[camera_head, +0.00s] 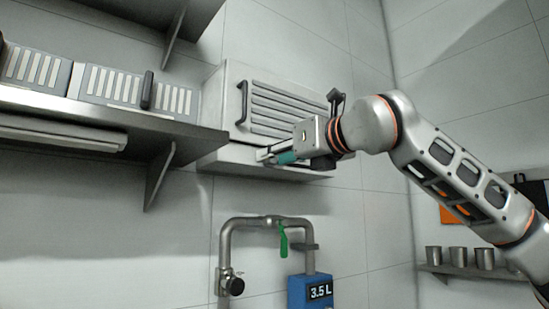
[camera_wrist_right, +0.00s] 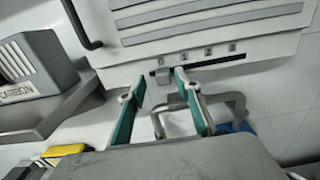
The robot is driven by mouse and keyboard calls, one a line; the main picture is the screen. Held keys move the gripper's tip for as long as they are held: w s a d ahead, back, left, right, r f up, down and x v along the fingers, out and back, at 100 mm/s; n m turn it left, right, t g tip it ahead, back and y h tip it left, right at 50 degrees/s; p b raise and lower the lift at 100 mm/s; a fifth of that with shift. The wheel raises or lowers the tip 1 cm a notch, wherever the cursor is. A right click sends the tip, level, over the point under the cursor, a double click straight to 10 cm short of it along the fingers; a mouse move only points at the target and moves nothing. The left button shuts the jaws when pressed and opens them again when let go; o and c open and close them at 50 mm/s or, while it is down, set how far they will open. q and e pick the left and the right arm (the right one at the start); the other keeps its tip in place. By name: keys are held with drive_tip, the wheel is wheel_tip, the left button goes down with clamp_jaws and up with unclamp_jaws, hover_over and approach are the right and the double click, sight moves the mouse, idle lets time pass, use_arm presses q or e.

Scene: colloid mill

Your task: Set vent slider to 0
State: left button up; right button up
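The vent unit (camera_head: 285,100) is a pale wall box with a slatted front and a dark side handle. My right gripper (camera_head: 272,157) is at the unit's lower front edge. In the wrist view its teal fingers (camera_wrist_right: 156,82) are spread, with the knob between the tips, nearer the right one. Contact cannot be told. In the head view the gripper hides the slider. My left gripper is not in view.
A metal shelf (camera_head: 110,115) with several filter-like boxes (camera_head: 108,86) stands left of the vent unit. Below are a grey pipe with a green lever (camera_head: 283,243) and a blue 3.5 L meter (camera_head: 311,290). Cups (camera_head: 458,257) stand on a small shelf at right.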

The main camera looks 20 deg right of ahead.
drive_tip(key=v, duration=1.1)
drive_tip(key=shift+s, duration=0.1)
